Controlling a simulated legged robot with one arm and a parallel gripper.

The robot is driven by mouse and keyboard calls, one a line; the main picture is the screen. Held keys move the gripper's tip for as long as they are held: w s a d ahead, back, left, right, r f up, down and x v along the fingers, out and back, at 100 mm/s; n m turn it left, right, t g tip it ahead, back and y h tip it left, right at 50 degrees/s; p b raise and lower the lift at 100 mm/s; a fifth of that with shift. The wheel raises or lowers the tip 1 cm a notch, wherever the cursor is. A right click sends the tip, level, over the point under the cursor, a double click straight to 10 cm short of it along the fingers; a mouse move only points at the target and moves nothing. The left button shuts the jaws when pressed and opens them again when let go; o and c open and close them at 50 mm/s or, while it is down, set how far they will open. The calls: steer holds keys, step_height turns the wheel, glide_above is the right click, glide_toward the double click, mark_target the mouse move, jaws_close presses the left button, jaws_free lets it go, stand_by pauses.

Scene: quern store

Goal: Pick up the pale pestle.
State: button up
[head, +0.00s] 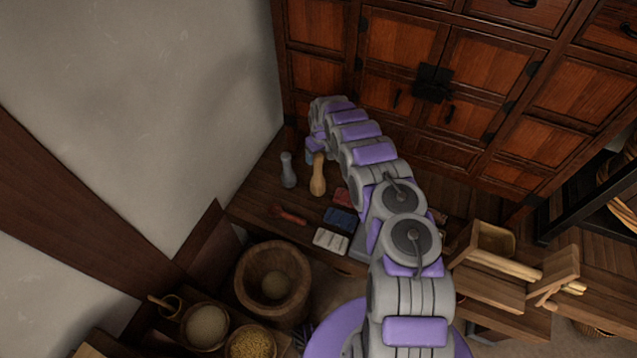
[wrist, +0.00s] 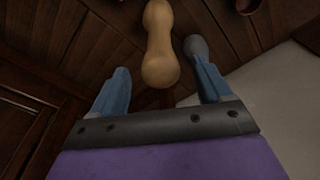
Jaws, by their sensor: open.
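The pale pestle (head: 318,177) is a tan wooden piece with a narrow waist, standing on the low wooden bench near the wall. In the wrist view the pale pestle (wrist: 160,45) shows between the two blue fingers, with a gap on each side. My gripper (wrist: 161,76) is open and empty. In the head view my gripper (head: 313,155) is at the pestle's far end, partly hidden by my own arm. A grey pestle (head: 288,170) stands just left of the pale one; in the wrist view this grey pestle (wrist: 195,47) is close by the right finger.
A red item (head: 288,215), a dark blue block (head: 340,220) and a whitish block (head: 331,241) lie on the bench (head: 258,195). A large wooden mortar (head: 272,283) and bowls of grain stand in front. A wooden cabinet (head: 380,50) rises behind, a plaster wall (head: 150,90) at left.

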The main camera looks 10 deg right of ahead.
steer(key=b, duration=0.2)
glide_above(318, 175)
steer(key=w, duration=0.2)
step_height(318, 175, down, 5)
steer(key=shift+s+r, duration=0.1)
steer(key=shift+d, duration=0.1)
steer(key=shift+c, duration=0.3)
steer(key=shift+d, duration=0.15)
steer(key=c, duration=1.2)
steer(key=shift+c, duration=0.2)
steer(key=shift+r, duration=0.15)
